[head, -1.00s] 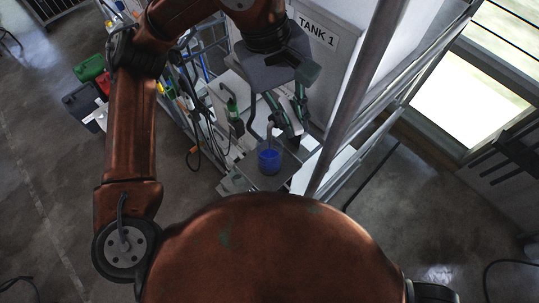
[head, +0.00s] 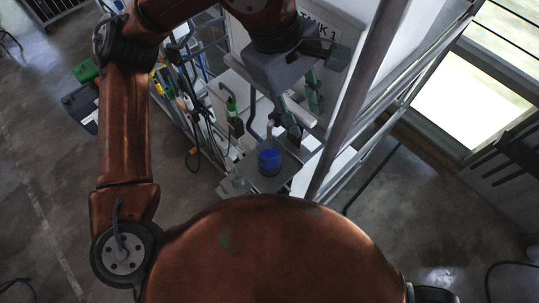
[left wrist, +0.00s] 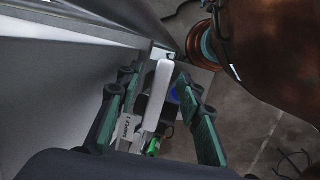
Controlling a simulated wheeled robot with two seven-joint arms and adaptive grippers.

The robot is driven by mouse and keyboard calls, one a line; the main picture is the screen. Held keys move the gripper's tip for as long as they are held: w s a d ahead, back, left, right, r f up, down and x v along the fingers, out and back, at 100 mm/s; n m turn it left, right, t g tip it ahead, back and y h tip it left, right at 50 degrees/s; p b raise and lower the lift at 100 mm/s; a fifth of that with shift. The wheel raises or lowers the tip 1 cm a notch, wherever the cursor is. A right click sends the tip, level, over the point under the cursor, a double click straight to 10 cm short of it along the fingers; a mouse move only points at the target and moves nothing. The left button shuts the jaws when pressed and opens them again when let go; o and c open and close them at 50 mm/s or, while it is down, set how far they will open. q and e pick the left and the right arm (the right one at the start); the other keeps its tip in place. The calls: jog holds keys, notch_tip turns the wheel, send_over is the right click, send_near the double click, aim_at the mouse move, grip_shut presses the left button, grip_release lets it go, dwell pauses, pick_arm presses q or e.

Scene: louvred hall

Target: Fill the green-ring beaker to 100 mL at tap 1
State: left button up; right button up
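A clear beaker with blue in it (head: 269,160) stands upright on a grey shelf under the tap spout (head: 269,128) in the head view. Its ring colour and graduations are too small to read. My left gripper (head: 304,112) is by the tap, above and to the right of the beaker. In the left wrist view my left gripper (left wrist: 158,82) is open, its green fingers on either side of a pale lever (left wrist: 154,98), apart from it. A small patch of blue shows beside the right finger there. My right gripper is not in view.
A tank labelled TANK 1 (head: 322,30) stands behind the tap. A metal post (head: 360,100) and rails rise close on its right. A green bottle (head: 232,105) stands on the bench to the left.

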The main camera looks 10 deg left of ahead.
aim_at(297, 113)
pick_arm(q)
jog(key=shift+s, duration=0.1)
jog(key=p+v, duration=0.1)
jog(key=v, duration=0.1)
jog(key=p+v, duration=0.2)
jog(key=d+p+v, duration=0.1)
jog(key=v, duration=0.2)
jog(key=shift+r+p, duration=0.15)
jog(key=shift+p, duration=0.25)
jog(key=v, duration=1.2)
